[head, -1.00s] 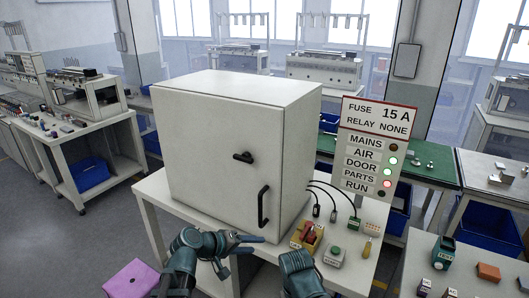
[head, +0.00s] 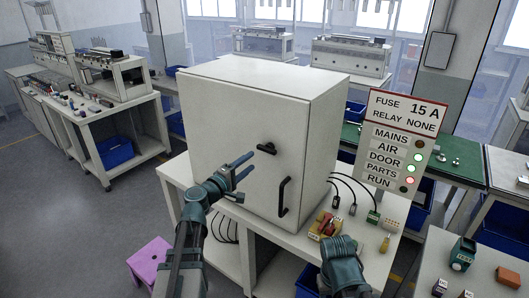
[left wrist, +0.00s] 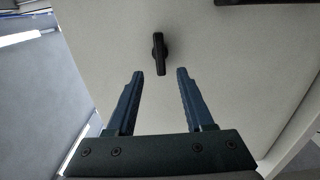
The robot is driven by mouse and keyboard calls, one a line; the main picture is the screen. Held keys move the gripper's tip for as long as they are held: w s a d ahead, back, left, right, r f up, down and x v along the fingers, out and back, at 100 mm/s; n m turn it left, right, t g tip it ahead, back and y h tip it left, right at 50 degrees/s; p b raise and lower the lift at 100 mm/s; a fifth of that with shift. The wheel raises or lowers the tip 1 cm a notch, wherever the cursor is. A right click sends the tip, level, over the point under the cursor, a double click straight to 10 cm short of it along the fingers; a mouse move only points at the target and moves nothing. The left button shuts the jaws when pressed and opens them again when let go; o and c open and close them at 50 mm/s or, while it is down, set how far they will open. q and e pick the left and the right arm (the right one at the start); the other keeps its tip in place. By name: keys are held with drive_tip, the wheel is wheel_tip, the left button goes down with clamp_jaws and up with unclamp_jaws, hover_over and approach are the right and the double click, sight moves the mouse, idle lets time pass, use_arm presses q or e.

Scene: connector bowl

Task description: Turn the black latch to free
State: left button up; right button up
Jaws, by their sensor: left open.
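The black latch (head: 267,148) sits on the front door of the pale cabinet (head: 235,130). In the head view its bar lies roughly level with a slight tilt. In the left wrist view the latch (left wrist: 159,54) points along the picture's vertical, ahead of the fingertips and between their lines. My left gripper (head: 250,162) is open and empty, just left of the latch and apart from it; its two fingers also show in the left wrist view (left wrist: 160,73). Of my right arm only a teal link shows at the bottom; its fingers do not show.
A black door handle (head: 283,196) stands out below and right of the latch. A status board (head: 400,135) stands to the right. A purple stool (head: 150,262) is at lower left.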

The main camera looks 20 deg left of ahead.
sight(265, 150)
use_arm(q)
drive_tip(key=x, duration=0.9)
clamp_jaws()
